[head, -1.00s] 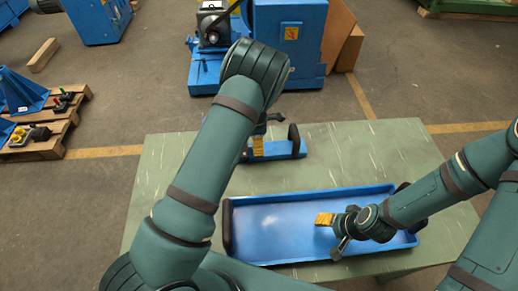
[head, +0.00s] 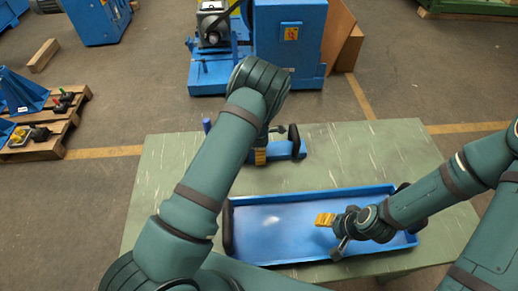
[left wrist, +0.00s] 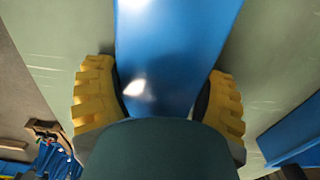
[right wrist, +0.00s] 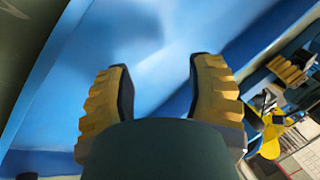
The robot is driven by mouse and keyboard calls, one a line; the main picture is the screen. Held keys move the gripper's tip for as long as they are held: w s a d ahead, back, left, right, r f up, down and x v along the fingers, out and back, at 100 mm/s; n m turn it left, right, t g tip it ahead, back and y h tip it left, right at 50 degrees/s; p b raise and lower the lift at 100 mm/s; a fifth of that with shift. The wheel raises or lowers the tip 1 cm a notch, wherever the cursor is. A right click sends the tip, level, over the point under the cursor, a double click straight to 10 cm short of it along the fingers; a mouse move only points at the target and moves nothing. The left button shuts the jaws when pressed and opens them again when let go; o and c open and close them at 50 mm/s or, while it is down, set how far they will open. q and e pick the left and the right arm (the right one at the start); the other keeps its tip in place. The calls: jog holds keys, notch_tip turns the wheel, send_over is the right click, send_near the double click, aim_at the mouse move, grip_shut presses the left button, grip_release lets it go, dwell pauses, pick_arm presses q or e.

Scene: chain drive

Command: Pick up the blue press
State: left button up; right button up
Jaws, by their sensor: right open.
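The blue press (head: 290,151) lies on the green table behind the tray, with a black upright handle at its right end. My left forearm hides part of it, and a blue upright post (head: 207,125) shows left of the forearm. My left gripper (head: 260,156) is at the press. In the left wrist view the blue press (left wrist: 172,50) runs between the wide-apart yellow fingers (left wrist: 160,95); firm contact is not visible. My right gripper (head: 333,228) is open and empty above the tray, also in the right wrist view (right wrist: 160,90).
A blue tray (head: 262,245) with black end handles fills the front of the green table (head: 400,150). The table's right rear is clear. A large blue machine (head: 290,50) stands on the floor behind. A wooden pallet (head: 45,145) is at the left.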

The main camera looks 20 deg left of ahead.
pick_arm(q)
jog(key=shift+w+r, duration=0.1)
jog(key=shift+r, duration=0.05)
jog(key=shift+r, duration=0.35)
notch_tip(320, 180, up, 9)
jog(key=shift+r, duration=0.2)
dwell(0.3)
